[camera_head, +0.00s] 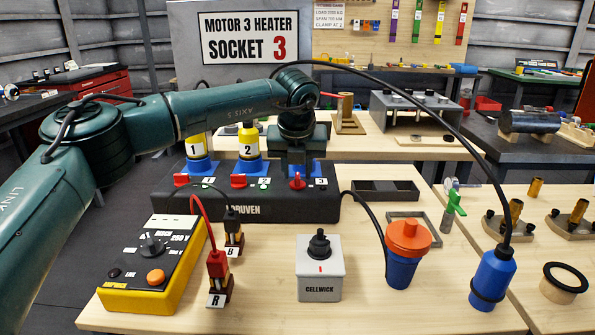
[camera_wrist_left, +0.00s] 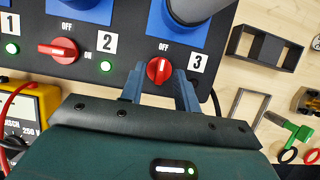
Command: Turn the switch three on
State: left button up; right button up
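The switch box (camera_head: 245,208) is dark and carries red rotary switches numbered 1, 2 and 3. Switch three (camera_wrist_left: 158,71) is a red knob, turned upright toward its OFF mark in the left wrist view; it also shows in the head view (camera_head: 297,182). My left gripper (camera_head: 298,172) is over it. In the left wrist view the two blue-grey fingertips (camera_wrist_left: 159,76) are apart, one on each side of the knob, with small gaps. Switch two (camera_wrist_left: 58,50) lies crosswise, beside a lit green lamp (camera_wrist_left: 105,66). My right gripper is out of view.
Yellow plugs (camera_head: 248,143) stand in sockets 1 and 2. In front are a yellow meter (camera_head: 150,300), red and black probes, a grey Cellwick box (camera_head: 320,270), and blue connectors (camera_head: 492,280) with cables. A black cable arches over the right side.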

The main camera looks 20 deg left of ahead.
pick_arm(q)
jog(key=shift+w+f, duration=0.2)
jog(key=shift+f, duration=0.25)
grip_shut()
